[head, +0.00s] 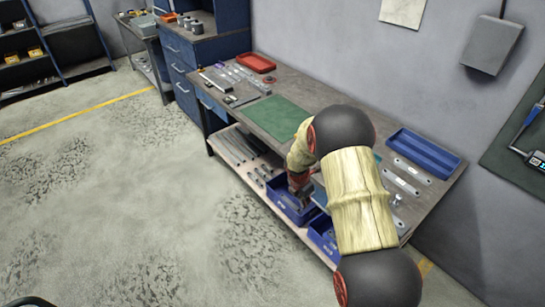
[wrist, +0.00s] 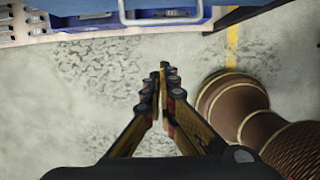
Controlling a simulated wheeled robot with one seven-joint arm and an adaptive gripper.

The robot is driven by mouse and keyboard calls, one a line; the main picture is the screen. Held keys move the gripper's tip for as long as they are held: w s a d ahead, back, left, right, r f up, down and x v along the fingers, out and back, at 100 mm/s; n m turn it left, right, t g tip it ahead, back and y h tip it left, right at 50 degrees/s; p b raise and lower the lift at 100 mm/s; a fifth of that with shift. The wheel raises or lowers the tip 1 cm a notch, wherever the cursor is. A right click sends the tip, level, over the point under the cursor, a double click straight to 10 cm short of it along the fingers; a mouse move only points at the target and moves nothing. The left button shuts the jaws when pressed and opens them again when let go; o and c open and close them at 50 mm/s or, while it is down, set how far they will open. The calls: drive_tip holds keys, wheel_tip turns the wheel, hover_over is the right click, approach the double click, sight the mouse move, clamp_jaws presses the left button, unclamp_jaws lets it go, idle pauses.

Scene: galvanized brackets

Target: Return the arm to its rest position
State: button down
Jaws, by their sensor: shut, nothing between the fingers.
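My arm reaches across the right half of the head view, over the front of the workbench (head: 345,108). My gripper (head: 302,194) points down in front of the bench edge, near a blue bin (head: 283,203) on the lower shelf; its fingertips are hard to make out there. In the wrist view my gripper (wrist: 160,70) is shut, the fingers meeting with nothing between them. Below the fingertips is bare floor. A blue surface with a pale handle-like bar (wrist: 165,17) lies ahead of them at the top edge.
A green mat (head: 278,118), a red tray (head: 256,63), a blue tray (head: 424,153) and metal brackets (head: 406,168) lie on the bench. Another blue bin (head: 322,236) stands on the lower shelf. The concrete floor (head: 130,220) to the left is clear.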

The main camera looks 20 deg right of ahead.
drive_tip(key=s+a+r+m+g, duration=0.2)
drive_tip(key=s+a+r+m, duration=0.1)
drive_tip(key=s+m, duration=0.75)
drive_tip(key=s+a+r+m+t+y+b, duration=0.1)
drive_tip(key=s+a+r, duration=0.4)
drive_tip(key=r, duration=0.5)
drive_tip(key=s+a+r+m+t+b, duration=0.1)
drive_tip(key=s+a+r+m+t, duration=0.2)
drive_tip(key=r, duration=0.8)
drive_tip(key=s+a+r+m+t+y+b, duration=0.1)
drive_tip(key=s+a+r+m+t, duration=0.1)
drive_tip(key=s+a+r+m, duration=0.5)
drive_tip(key=s+a+r, duration=0.1)
drive_tip(key=s+r, duration=0.2)
drive_tip(key=s, duration=0.1)
drive_tip(key=shift+r+t+y, duration=0.3)
drive_tip(key=shift+t, duration=0.1)
drive_tip(key=shift+s, duration=0.1)
